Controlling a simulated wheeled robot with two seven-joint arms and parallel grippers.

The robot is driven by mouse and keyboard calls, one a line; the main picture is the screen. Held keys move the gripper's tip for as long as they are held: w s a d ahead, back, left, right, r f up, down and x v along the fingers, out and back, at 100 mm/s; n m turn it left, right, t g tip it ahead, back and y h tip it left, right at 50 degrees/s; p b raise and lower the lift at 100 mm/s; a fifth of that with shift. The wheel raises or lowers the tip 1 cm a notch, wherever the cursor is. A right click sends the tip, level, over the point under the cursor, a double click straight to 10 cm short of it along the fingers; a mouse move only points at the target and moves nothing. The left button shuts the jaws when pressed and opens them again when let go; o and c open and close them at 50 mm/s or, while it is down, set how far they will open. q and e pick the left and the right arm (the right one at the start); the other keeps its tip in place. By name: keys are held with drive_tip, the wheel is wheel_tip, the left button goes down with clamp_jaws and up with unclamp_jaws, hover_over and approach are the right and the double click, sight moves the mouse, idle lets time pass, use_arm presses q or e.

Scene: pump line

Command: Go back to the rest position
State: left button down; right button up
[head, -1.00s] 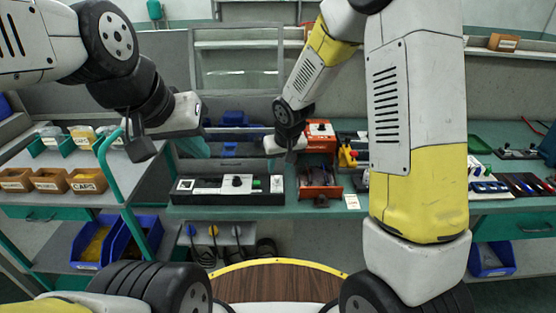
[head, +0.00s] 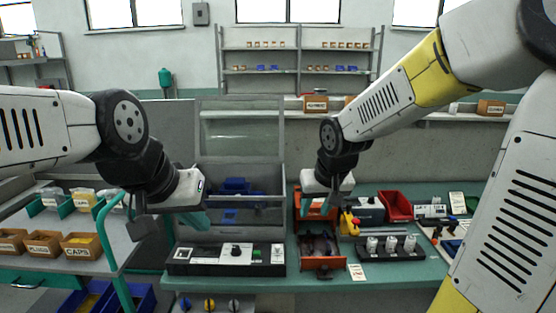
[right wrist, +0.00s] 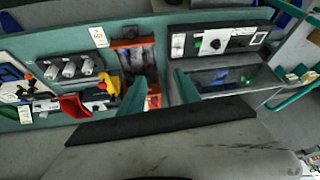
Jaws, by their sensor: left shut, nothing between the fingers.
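My left gripper (head: 196,218) hangs in the head view above the back of the black control box. Its teal fingers are together and hold nothing. My right gripper (head: 316,206) is over the orange tray at the bench's middle. In the right wrist view its two teal fingers (right wrist: 160,95) stand apart with nothing held between them. The head view does not show the gap between them clearly.
A black control box (head: 212,262) sits at the bench's front. An orange tray (head: 322,262) with dark parts is right of it. A rack of grey cylinders (head: 390,256) and a red bin (head: 396,205) lie further right. Caps boxes (head: 82,246) stand left.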

drive_tip(key=s+d+r, duration=0.2)
drive_tip(key=s+r, duration=0.1)
drive_tip(key=s, duration=0.5)
drive_tip(key=s+d+r+m+t, duration=0.1)
drive_tip(key=s+d+r, duration=0.2)
drive_tip(key=s, duration=0.5)
drive_tip(key=shift+r+y, duration=0.4)
drive_tip(key=shift+r, duration=0.4)
idle(0.5)
